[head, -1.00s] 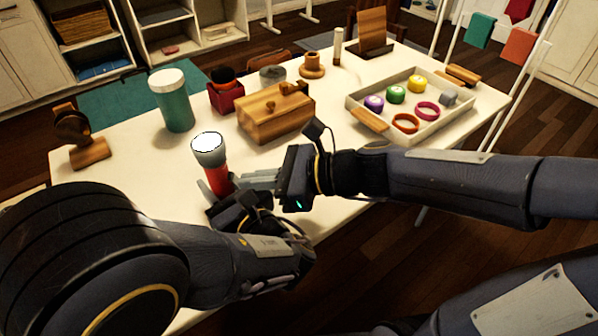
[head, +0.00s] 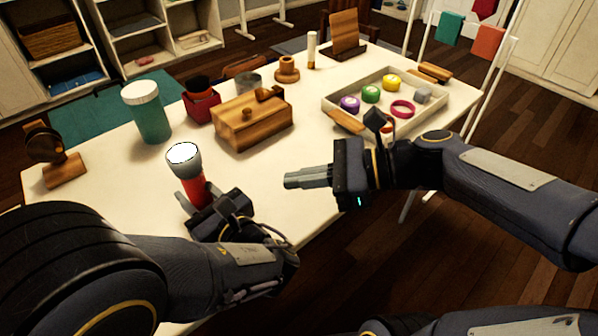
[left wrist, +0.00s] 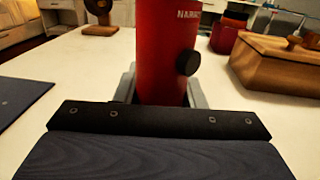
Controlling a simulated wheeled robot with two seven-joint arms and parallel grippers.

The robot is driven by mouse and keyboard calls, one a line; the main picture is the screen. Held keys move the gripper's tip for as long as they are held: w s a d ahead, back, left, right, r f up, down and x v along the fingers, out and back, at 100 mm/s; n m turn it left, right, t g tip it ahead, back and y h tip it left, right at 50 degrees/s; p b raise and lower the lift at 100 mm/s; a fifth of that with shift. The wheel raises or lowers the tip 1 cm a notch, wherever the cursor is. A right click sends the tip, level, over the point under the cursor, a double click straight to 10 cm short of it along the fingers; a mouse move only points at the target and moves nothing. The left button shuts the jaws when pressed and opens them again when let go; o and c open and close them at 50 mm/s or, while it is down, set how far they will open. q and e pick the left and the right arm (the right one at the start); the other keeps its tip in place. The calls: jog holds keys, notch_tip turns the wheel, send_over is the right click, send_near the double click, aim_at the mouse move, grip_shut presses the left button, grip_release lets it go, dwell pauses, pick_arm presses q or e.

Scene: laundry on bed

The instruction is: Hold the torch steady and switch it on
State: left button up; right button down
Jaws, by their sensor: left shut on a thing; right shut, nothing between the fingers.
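The torch (head: 194,187) has a red body and a grey head with a bright white lens face pointing up. It stands roughly upright near the front left of the table. My left gripper (head: 199,197) is shut around its lower body. In the left wrist view the red torch body (left wrist: 163,50) rises between the fingers, and a round black button (left wrist: 188,62) shows on its right side. My right gripper (head: 288,181) is shut and empty, to the right of the torch and apart from it, fingers pointing left.
A wooden box (head: 255,124) lies behind the torch on the white table (head: 110,190). A teal canister (head: 150,118) and a red container (head: 201,106) stand further back. A tray (head: 440,118) with several coloured pieces is at the back right. A wooden stand (head: 62,170) is far left.

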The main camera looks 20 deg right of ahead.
pick_arm(q)
jog(key=o, duration=1.2)
